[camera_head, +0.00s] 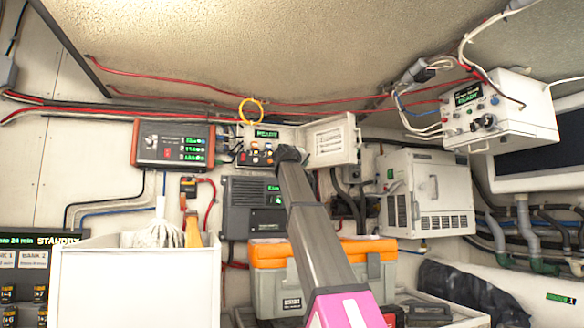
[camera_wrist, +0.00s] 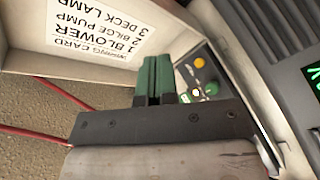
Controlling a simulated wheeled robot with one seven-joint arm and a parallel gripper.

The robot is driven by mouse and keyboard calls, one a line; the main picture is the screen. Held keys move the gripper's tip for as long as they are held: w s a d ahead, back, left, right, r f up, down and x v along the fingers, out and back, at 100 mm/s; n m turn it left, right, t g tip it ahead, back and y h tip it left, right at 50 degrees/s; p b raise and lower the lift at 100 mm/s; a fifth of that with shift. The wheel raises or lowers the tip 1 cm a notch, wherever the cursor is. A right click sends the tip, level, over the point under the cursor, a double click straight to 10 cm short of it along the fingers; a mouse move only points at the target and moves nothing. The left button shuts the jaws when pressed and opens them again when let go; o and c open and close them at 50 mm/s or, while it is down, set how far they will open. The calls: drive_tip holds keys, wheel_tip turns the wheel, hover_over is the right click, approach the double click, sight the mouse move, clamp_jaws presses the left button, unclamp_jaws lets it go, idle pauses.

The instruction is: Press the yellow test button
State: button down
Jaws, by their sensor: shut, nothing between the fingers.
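The small open panel box (camera_head: 262,133) is on the back wall. It has a lit display reading READY and several coloured buttons. In the wrist view, a yellow button (camera_wrist: 199,62) is at the upper part of the panel, right of my fingers. A round green button (camera_wrist: 211,88) and a lit whitish-orange one (camera_wrist: 196,92) are below it. My gripper (camera_wrist: 157,60) is shut and empty, its green fingers together beside the panel, apart from the yellow button. In the head view, my gripper (camera_head: 290,153) covers the panel's right part.
The panel's open door (camera_head: 332,140) stands to the right, with a printed card inside, close to my fingers. A red-ended display unit (camera_head: 173,145) is to the left. An orange-lidded toolbox (camera_head: 268,255) and a white bin (camera_head: 135,285) stand below. Red cables run above.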

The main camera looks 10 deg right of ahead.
drive_tip(key=shift+w+r, duration=0.2)
drive_tip(key=shift+r, duration=0.3)
drive_tip(key=shift+w, duration=0.15)
drive_tip(key=w+a, duration=0.1)
drive_tip(key=w, duration=0.7)
drive_tip(key=shift+w+a, duration=0.15)
drive_tip(key=shift+a, duration=0.2)
drive_tip(key=shift+w, duration=0.15)
idle(1.6)
drive_tip(key=shift+w+a, duration=0.1)
drive_tip(key=shift+w, duration=0.2)
drive_tip(key=shift+w+a, duration=0.1)
drive_tip(key=shift+w, duration=0.25)
idle(0.7)
drive_tip(key=shift+s, duration=0.15)
drive_tip(key=shift+s+d, duration=0.2)
drive_tip(key=shift+s, duration=0.45)
